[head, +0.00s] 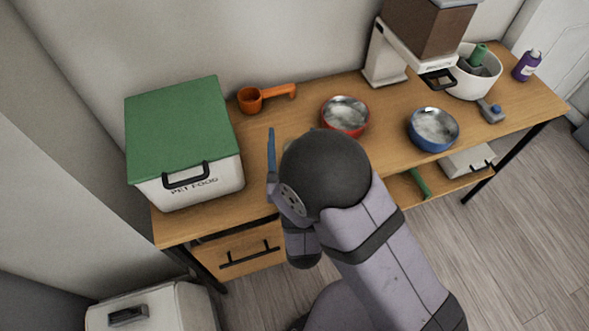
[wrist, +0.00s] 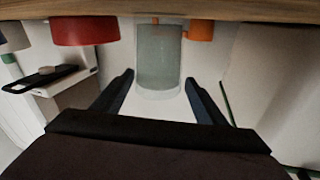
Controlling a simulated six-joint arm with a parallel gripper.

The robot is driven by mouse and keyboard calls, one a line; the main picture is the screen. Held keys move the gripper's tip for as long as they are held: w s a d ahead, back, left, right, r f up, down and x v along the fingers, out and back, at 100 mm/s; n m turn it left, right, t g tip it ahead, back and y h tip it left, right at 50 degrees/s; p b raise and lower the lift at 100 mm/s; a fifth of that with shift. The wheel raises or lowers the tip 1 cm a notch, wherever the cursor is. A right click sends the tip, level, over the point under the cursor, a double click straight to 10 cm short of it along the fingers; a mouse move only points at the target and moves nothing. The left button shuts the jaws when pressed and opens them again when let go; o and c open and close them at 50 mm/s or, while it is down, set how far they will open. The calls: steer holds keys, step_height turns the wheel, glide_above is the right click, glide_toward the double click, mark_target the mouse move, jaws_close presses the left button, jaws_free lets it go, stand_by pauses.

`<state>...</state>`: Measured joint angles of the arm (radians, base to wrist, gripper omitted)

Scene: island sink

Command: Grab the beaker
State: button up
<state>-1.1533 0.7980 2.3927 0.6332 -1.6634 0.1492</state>
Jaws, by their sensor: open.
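The beaker (wrist: 158,55) is a translucent grey-green cylinder in the wrist view, which shows the scene upside down. It stands on the wooden table at the middle top of that view. My gripper (wrist: 159,80) is open, with one dark blue finger on each side of the beaker's picture. I cannot tell whether the fingers reach around it; no contact shows. In the head view one blue finger (head: 271,150) shows left of my wrist.
An orange scoop (head: 265,96) lies behind the beaker. A red bowl (head: 345,116) and a blue bowl (head: 433,130) are to the right. A white pet food box (head: 190,178) with a green lid stands left.

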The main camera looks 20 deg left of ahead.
steer(key=shift+n+g, duration=0.3)
steer(key=shift+n, duration=0.6)
steer(key=f, duration=0.1)
steer(key=s+d+f+b, duration=0.1)
steer(key=f, duration=0.3)
steer(key=shift+s+d, duration=0.2)
steer(key=shift+s, duration=0.2)
steer(key=shift+w+a+r, duration=0.1)
steer(key=shift+w+a, duration=0.1)
steer(key=shift+w, duration=0.25)
steer(key=shift+x, duration=2.1)
steer(key=shift+c, duration=0.6)
steer(key=c, duration=1)
